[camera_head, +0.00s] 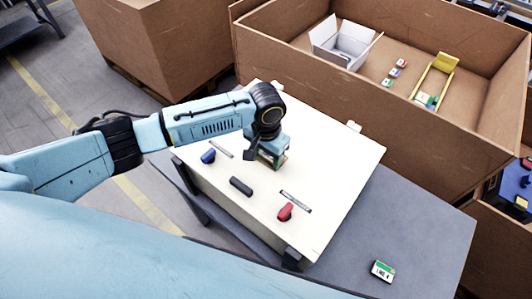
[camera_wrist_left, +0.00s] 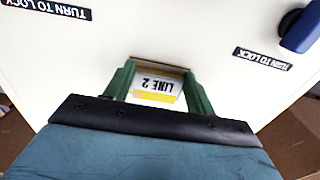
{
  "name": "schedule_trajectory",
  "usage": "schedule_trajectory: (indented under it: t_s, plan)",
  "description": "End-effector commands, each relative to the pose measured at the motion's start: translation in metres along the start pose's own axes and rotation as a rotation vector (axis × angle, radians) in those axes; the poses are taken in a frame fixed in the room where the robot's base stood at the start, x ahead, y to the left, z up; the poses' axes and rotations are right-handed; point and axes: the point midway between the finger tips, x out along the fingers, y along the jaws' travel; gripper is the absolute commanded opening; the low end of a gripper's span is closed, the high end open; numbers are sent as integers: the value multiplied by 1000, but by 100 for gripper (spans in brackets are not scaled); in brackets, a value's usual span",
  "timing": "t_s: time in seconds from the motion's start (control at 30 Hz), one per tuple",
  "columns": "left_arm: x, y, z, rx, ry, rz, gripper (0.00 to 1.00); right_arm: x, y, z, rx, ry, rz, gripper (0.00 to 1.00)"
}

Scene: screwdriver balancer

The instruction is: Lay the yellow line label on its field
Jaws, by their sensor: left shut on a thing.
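My left gripper (camera_head: 270,157) is over the far middle of a cream panel (camera_head: 340,165). In the left wrist view its green fingers (camera_wrist_left: 158,92) are shut on the yellow line label (camera_wrist_left: 155,88), a white plate reading "LINE 2" with a yellow stripe. A thin brown strip (camera_wrist_left: 160,61) shows just beyond the label's far edge. The field is mostly hidden by the label and gripper, and I cannot tell whether the label touches the panel. My right gripper is in neither view.
The panel carries a blue knob (camera_head: 208,156), a red knob (camera_head: 285,211) and a black handle (camera_head: 241,186). A green-striped label (camera_head: 382,270) lies on the grey table (camera_head: 420,240). A large cardboard box (camera_head: 370,115) behind holds a white carton (camera_head: 343,45), small labels and a yellow holder (camera_head: 446,62).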

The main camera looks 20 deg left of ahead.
Motion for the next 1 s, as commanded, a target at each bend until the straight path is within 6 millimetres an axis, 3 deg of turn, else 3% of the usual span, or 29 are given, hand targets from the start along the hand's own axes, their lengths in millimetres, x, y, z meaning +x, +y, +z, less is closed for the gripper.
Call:
schedule_trajectory:
  t_s: [0.07,0.1,0.27,0.53,0.67,1.0]
  plan:
    - [0,0,0,0,0,0,28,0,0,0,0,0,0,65]
    - [0,0,0,0,0,0,60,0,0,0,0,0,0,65]
    - [0,0,0,0,0,0,80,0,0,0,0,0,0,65]
    - [-1,0,0,0,0,0,80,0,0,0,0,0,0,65]
    - [-10,0,-1,0,2,0,80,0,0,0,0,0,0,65]
    - [-82,0,-1,1,5,0,80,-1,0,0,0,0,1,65]
